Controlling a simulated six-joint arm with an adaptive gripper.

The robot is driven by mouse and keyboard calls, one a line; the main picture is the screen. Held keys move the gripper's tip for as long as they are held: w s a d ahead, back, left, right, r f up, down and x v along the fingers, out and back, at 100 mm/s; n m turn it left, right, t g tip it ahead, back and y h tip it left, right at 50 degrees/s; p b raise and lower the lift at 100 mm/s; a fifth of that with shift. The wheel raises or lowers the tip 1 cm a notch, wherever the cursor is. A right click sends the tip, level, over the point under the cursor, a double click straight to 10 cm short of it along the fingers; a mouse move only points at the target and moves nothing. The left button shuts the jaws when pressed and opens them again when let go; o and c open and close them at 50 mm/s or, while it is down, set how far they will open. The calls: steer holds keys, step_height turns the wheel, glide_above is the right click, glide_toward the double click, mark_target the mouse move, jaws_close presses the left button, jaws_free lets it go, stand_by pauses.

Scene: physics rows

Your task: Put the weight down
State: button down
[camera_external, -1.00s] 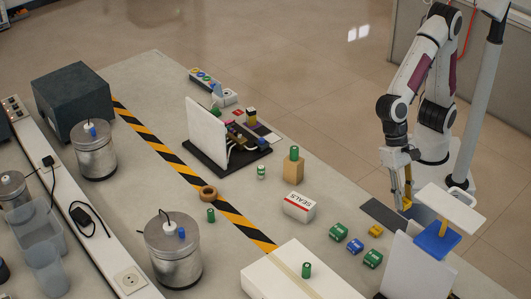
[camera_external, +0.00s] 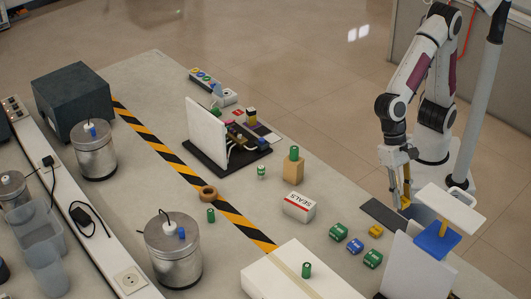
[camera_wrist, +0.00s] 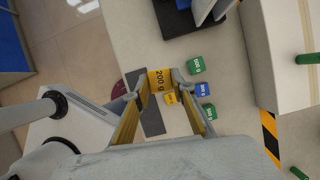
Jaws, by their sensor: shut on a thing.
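My gripper (camera_external: 404,200) is at the right of the bench in the external view. It is shut on a yellow weight marked 200 g, whose face shows between the fingertips in the wrist view (camera_wrist: 160,79). In the external view the fingers and arm largely hide the weight. The fingers are over or beside a dark grey mat (camera_external: 380,212), which also shows in the wrist view (camera_wrist: 151,120). I cannot tell whether the weight touches the surface below. Smaller weights stand nearby: a green one (camera_external: 338,231), a yellow one (camera_external: 376,230), a blue one (camera_external: 355,246) and another green one (camera_external: 373,259).
A stand with a white top (camera_external: 450,205) and blue plate (camera_external: 436,240) is close to the gripper's right. A white upright panel (camera_external: 415,268) stands in front. A SEALS box (camera_external: 299,207) and a wooden block (camera_external: 293,172) are to the left.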

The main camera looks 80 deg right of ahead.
steer(key=w+d+m+t, duration=0.1)
steer(key=w+d+m, duration=0.3)
steer(key=w, duration=0.5)
steer(key=w+d+f+m+t, duration=0.1)
steer(key=w+d+m, duration=0.3)
steer(key=w, duration=0.6)
steer(key=w+d+m+t, duration=0.2)
steer(key=w+d+m, duration=0.2)
steer(key=w, duration=0.6)
steer(key=shift+w+d+f+t+y, duration=0.15)
steer(key=shift+d+f+t+y, duration=0.15)
steer(key=shift+d, duration=0.05)
glide_above(299, 202)
steer(key=d, duration=0.1)
steer(key=shift+s+d+f, duration=0.1)
steer(key=shift+s+f, duration=0.05)
steer(key=shift+f, duration=1.45)
steer(key=shift+s+d+f, duration=0.1)
steer(key=shift+f, duration=1.45)
steer(key=shift+f, duration=1.85)
steer(key=shift+f, duration=0.15)
